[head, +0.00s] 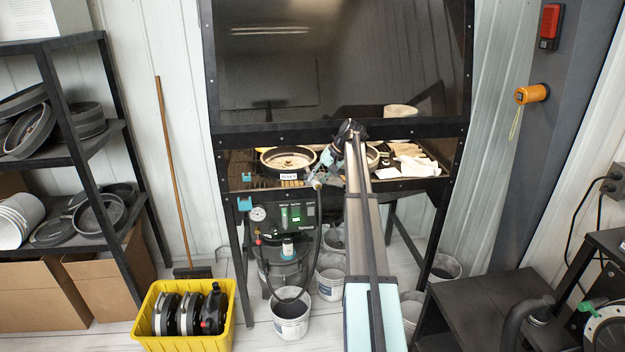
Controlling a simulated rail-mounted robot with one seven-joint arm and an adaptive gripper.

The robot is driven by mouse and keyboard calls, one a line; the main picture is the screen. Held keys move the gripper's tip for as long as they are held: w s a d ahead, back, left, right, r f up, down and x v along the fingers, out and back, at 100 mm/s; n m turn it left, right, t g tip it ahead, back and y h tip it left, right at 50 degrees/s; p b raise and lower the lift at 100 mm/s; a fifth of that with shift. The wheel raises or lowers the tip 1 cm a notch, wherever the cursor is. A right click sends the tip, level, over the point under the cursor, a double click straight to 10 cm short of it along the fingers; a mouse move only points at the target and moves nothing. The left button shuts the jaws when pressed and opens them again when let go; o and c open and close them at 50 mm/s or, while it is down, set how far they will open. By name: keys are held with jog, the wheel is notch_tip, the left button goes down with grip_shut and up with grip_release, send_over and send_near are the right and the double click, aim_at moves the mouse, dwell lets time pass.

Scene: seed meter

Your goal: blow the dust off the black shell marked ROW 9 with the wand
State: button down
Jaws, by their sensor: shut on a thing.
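The black shell (266,166) is a round dish with a white label on its front that seems to read ROW 9, though the print is small. It lies on the bench inside the dark-framed booth, with pale tan dust covering its inside. My gripper (318,180) is at the bench's front opening, just right of the shell and apart from it. It is shut on the wand (317,186), which is small and partly hidden by the fingers. A black hose (320,225) hangs from there in a loop below the bench.
A second round shell (373,157) is partly hidden behind my arm. White cloths (418,167) lie at the bench's right. The booth's dark window (335,60) hangs low over the opening. A yellow crate (187,342) with black parts, a shelf (100,205) and buckets stand around.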

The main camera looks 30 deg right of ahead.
jog(key=shift+s+d, duration=0.2)
jog(key=shift+d, duration=0.25)
jog(key=shift+s+d, duration=0.2)
jog(key=shift+d, duration=0.25)
jog(key=w+d, duration=0.2)
jog(key=w, duration=0.4)
jog(key=shift+d, duration=0.4)
jog(key=w+a, duration=0.4)
jog(key=a, duration=0.4)
jog(key=w+a, duration=0.3)
jog(key=a, duration=0.5)
jog(key=shift+w+a, duration=0.35)
dwell(1.2)
jog(key=s+a, duration=0.2)
jog(key=s, duration=0.4)
jog(key=shift+a+p, duration=0.35)
jog(key=shift+a, duration=0.05)
dwell(0.4)
